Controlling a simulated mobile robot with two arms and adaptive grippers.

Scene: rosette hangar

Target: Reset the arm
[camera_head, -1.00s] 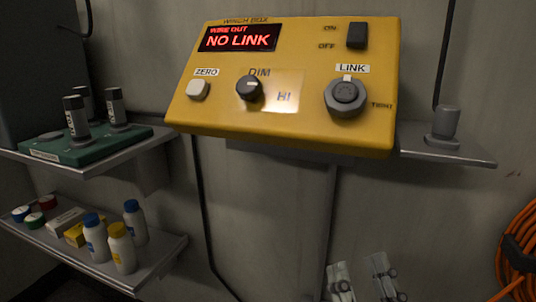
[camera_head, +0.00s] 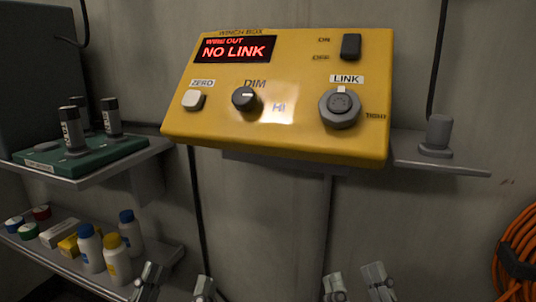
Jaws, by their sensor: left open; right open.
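My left gripper (camera_head: 175,283) shows at the bottom edge, left of centre, with its two fingers apart and nothing between them. My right gripper (camera_head: 353,283) shows at the bottom edge, right of centre, also open and empty. Both point up toward the wall, below the yellow winch box (camera_head: 290,135), and touch nothing that I can see. Only the fingertips show; the arms are out of view. The winch box's display (camera_head: 234,50) reads "WIRE OUT" and "NO LINK" in red.
The box carries a white ZERO button (camera_head: 194,100), a DIM knob (camera_head: 245,99), a LINK knob (camera_head: 340,107) and a black switch (camera_head: 350,46). Left shelves hold a green battery tray (camera_head: 85,152) and several bottles (camera_head: 117,260). A grey plug (camera_head: 437,136) stands on the right shelf. Orange cable (camera_head: 520,250) hangs right.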

